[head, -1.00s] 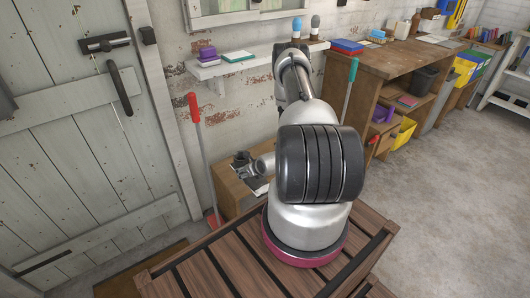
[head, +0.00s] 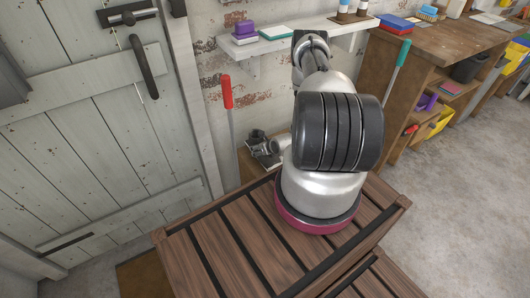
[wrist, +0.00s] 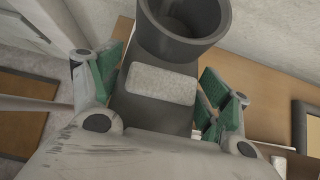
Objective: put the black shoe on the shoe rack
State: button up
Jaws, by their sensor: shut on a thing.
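The black shoe (wrist: 150,105) shows dark grey in the wrist view, with a round ankle opening (wrist: 182,22) and a pale patch on it. My gripper (wrist: 160,92) is shut on the shoe, with a green-padded finger on either side. A low tan wooden piece, which looks like the shoe rack (wrist: 262,88), lies beneath and right of the shoe. In the head view, the gripper (head: 265,150) is small, by the wall behind my arm. Only a strip of the wooden piece (head: 246,167) shows there. I cannot tell whether the shoe touches it.
A red-handled tool (head: 228,95) leans on the wall just left of the gripper. A teal-handled one (head: 400,58) stands at the workbench (head: 440,48). A white wall shelf (head: 270,42) hangs above. A door (head: 90,120) is at left, with a brown mat (wrist: 25,110) near it.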

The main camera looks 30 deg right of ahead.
jog(key=shift+f, duration=1.85)
jog(key=shift+f, duration=0.1)
jog(key=o, duration=1.2)
jog(key=shift+o, duration=0.2)
jog(key=v, duration=1.2)
jog(key=shift+a, duration=0.1)
